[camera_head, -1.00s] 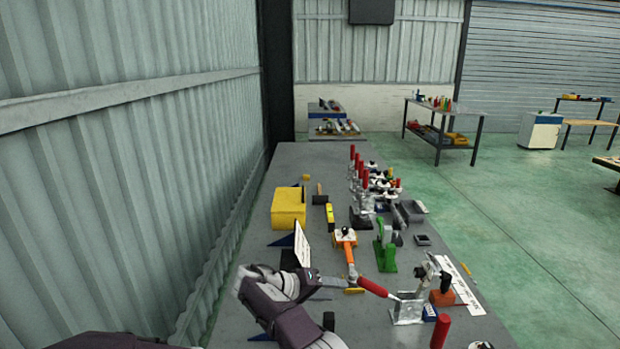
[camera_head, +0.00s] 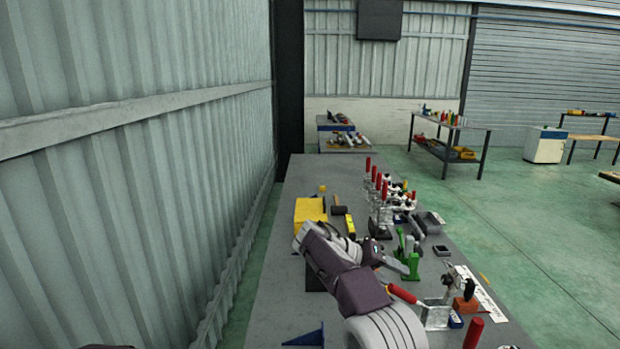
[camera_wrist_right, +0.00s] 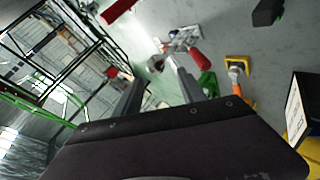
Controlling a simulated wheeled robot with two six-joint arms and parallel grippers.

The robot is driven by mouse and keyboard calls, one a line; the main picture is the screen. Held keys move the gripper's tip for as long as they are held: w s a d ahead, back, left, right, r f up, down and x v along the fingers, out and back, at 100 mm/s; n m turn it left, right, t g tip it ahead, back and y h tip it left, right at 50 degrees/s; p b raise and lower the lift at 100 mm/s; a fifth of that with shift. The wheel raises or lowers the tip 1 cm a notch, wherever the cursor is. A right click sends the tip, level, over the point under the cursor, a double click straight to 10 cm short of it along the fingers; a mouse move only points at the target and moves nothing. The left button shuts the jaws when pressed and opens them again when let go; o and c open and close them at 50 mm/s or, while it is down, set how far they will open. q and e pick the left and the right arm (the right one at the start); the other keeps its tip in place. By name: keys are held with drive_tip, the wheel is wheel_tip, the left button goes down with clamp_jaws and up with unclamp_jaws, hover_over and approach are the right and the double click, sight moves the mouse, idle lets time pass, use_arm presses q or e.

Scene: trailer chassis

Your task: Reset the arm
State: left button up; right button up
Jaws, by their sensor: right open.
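My right arm comes in from the bottom of the head view, and its gripper (camera_head: 400,264) is over the workbench (camera_head: 279,308), in front of the green clamp (camera_head: 415,268) in the picture. Its two fingers are apart in the right wrist view (camera_wrist_right: 162,85), with nothing held between them. A toggle clamp with a red handle (camera_head: 403,293) stands on the bench nearer to me. A red-handled clamp (camera_wrist_right: 198,58) also shows beyond the fingertips in the wrist view. My left gripper is not in view.
A yellow box (camera_head: 309,209) and a hammer (camera_head: 338,209) lie behind my arm. Several red-handled clamps (camera_head: 380,190) stand at the bench's far right. A corrugated wall (camera_head: 130,180) runs along the left. The bench's front left is mostly bare, except a blue wedge (camera_head: 306,337).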

drive_tip(key=s+d+f+g+y+p, duration=0.1)
drive_tip(key=s+d+f+y, duration=0.1)
drive_tip(key=s+d, duration=0.3)
drive_tip(key=s+d+f+g+y, duration=0.1)
drive_tip(key=s+d+y, duration=0.15)
drive_tip(key=s, duration=0.45)
drive_tip(key=s+a+f+n+y, duration=0.1)
drive_tip(key=s+a+f+y, duration=0.2)
drive_tip(key=s+f, duration=0.4)
drive_tip(key=s+a+f+n+y, duration=0.1)
drive_tip(key=s+a+f+y, duration=0.2)
drive_tip(key=s+a+f, duration=0.3)
drive_tip(key=s, duration=0.3)
drive_tip(key=shift+s+f, duration=0.25)
drive_tip(key=shift+f, duration=0.1)
drive_tip(key=shift+y, duration=0.25)
